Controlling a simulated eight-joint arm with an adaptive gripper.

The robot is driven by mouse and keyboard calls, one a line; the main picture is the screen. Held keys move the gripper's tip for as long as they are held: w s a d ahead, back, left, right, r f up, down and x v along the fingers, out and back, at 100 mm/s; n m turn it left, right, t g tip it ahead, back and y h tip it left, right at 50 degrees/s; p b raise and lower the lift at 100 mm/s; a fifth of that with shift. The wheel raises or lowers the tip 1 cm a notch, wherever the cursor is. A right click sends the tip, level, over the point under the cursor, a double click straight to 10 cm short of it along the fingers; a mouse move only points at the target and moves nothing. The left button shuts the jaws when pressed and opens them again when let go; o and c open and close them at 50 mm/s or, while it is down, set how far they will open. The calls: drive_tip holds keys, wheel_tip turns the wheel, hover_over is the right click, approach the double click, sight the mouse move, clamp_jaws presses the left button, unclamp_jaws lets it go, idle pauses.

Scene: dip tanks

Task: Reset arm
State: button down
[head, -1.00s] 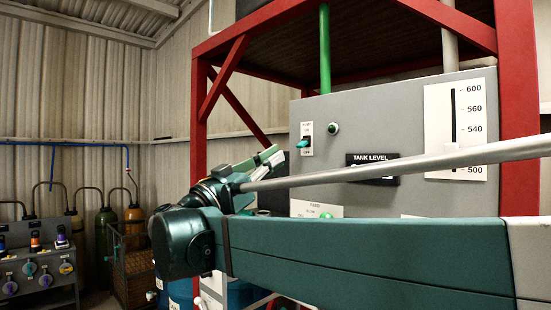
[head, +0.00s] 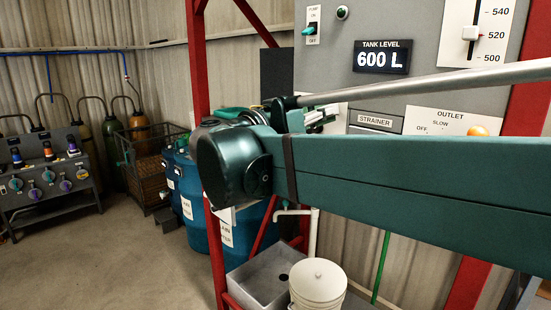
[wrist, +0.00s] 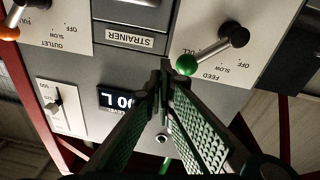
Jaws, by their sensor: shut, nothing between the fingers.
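My gripper (wrist: 163,78) is shut with nothing between its fingers, in front of the grey control panel (wrist: 215,98). In the head view my arm mostly hides it. The wrist view shows the panel upside down. The feed lever with its green knob (wrist: 187,65) is just right of the fingertips; I cannot tell if they touch. The tank level display (head: 382,57) reads 600 L and is partly covered by a finger in the wrist view. The outlet lever's orange knob (head: 478,131) shows just above my arm.
The pump switch (head: 312,28) and a slider (head: 470,33) are on the panel. A red frame (head: 199,75) stands around it. Below are a white lidded bucket (head: 318,284), a grey sink (head: 262,275) and blue drums (head: 190,185). Floor at lower left is clear.

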drive_tip(key=s+d+f+n+g+y+b, duration=0.15)
drive_tip(key=s+d+f, duration=0.3)
drive_tip(key=f, duration=0.55)
drive_tip(key=s+d+f+n+g+y+b, duration=0.1)
drive_tip(key=s+d+f+g+y, duration=0.25)
drive_tip(key=f, duration=0.65)
drive_tip(key=s+d+f+n+y+b, duration=0.15)
drive_tip(key=s+d+f, duration=0.35)
drive_tip(key=f, duration=0.6)
drive_tip(key=s+a+f+n+y+b, duration=0.1)
drive_tip(key=s+f+y, duration=0.3)
drive_tip(key=f, duration=0.6)
drive_tip(key=s+a+f+n+y+b, duration=0.2)
drive_tip(key=s+f, duration=0.4)
drive_tip(key=f, duration=0.4)
drive_tip(key=shift+a+f+n+y, duration=0.15)
drive_tip(key=shift+n+y, duration=0.35)
drive_tip(key=shift+y, duration=0.55)
drive_tip(key=shift+s, duration=0.1)
